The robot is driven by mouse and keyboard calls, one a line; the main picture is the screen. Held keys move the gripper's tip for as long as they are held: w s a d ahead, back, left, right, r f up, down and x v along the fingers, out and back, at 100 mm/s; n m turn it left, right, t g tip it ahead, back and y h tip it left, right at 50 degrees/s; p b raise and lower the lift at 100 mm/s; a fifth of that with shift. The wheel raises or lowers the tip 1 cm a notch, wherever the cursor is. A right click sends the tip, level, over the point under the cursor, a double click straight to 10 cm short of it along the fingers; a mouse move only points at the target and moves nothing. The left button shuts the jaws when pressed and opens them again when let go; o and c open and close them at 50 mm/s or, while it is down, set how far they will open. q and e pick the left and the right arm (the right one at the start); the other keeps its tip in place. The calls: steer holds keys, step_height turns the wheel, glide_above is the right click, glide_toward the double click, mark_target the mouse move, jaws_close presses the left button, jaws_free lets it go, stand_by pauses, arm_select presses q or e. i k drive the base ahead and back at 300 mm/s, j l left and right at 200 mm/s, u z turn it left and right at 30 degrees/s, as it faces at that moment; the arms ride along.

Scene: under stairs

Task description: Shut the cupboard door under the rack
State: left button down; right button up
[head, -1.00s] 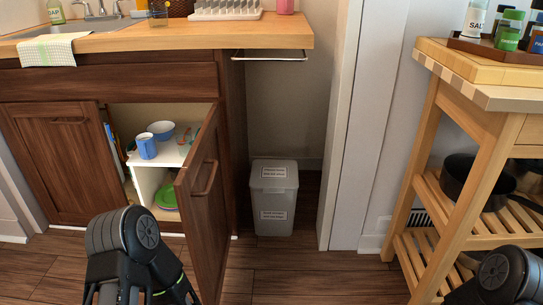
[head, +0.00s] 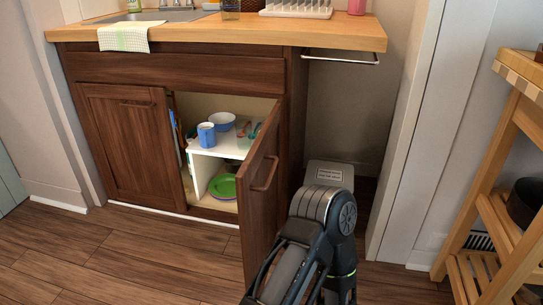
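The cupboard door (head: 259,205) under the rack stands open, swung out toward me from its right-hand side. Its handle (head: 265,174) is on the face turned to the right. The dish rack (head: 296,9) is on the counter above. The open cupboard shows a white shelf (head: 204,166) with a blue mug, a blue bowl and green dishes. Neither gripper's fingers are in view.
A lidded bin (head: 329,174) stands right of the cupboard, partly hidden by my arm. The neighbouring cupboard door (head: 130,145) is shut. A wooden trolley (head: 492,200) stands at the far right. The floor (head: 130,255) at the front left is clear.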

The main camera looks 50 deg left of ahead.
mark_target(258, 181)
steer(key=k+j, duration=0.2)
steer(key=j, duration=0.15)
steer(key=k+j, duration=0.15)
steer(key=j, duration=0.25)
steer(key=k+j, duration=0.2)
steer(key=j, duration=0.15)
